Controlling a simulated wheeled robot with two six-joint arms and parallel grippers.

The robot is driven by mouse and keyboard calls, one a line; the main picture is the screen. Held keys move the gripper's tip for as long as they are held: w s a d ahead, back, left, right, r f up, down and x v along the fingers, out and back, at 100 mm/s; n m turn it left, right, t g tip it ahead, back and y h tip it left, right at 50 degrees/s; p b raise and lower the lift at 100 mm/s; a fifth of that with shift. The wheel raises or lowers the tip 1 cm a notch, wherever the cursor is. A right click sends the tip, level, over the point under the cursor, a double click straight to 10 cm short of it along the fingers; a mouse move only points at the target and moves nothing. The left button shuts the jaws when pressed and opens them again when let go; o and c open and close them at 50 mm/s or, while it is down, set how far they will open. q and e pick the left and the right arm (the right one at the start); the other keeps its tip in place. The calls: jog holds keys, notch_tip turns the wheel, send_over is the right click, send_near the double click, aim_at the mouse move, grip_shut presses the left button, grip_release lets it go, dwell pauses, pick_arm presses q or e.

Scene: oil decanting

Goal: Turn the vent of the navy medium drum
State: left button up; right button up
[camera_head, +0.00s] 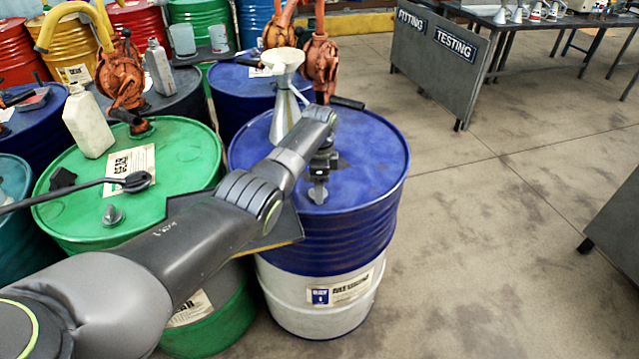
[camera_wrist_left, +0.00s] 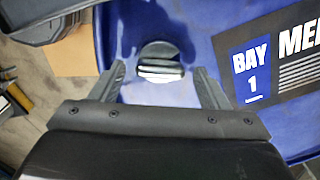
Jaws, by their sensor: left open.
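The navy medium drum (camera_head: 372,165) stands upright at the picture's middle, with a white lower band and a label on its front. Its vent (camera_head: 318,193) is a small grey cap near the front of the lid; it also shows in the left wrist view (camera_wrist_left: 160,60) as a round dark base with a bright raised grip. My left gripper (camera_head: 320,178) is over the lid, right at the vent. In the left wrist view its two fingers (camera_wrist_left: 160,80) are apart, one on each side of the vent, with visible gaps. Whether they straddle it at its height is hard to tell. My right gripper is not in view.
A funnel (camera_head: 282,62) and an orange pump (camera_head: 320,65) stand at the back of the navy lid. A green drum (camera_head: 190,150) with a white bottle (camera_head: 88,122) is close on the left.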

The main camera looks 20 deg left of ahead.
pick_arm(q)
jog(key=c, duration=1)
jog(key=shift+r+n, duration=0.1)
jog(key=shift+n, duration=0.3)
jog(key=n+p, duration=0.1)
jog(key=n, duration=0.6)
jog(key=shift+w+a+p, duration=0.1)
jog(key=shift+w+p, duration=0.05)
jog(key=shift+p, duration=0.25)
jog(key=n, duration=0.5)
jog(key=shift+a+n, duration=0.1)
jog(key=shift+n, duration=0.3)
jog(key=n, duration=0.4)
jog(key=shift+a+p, duration=0.1)
jog(key=shift+p, duration=0.3)
jog(key=shift+n, duration=0.3)
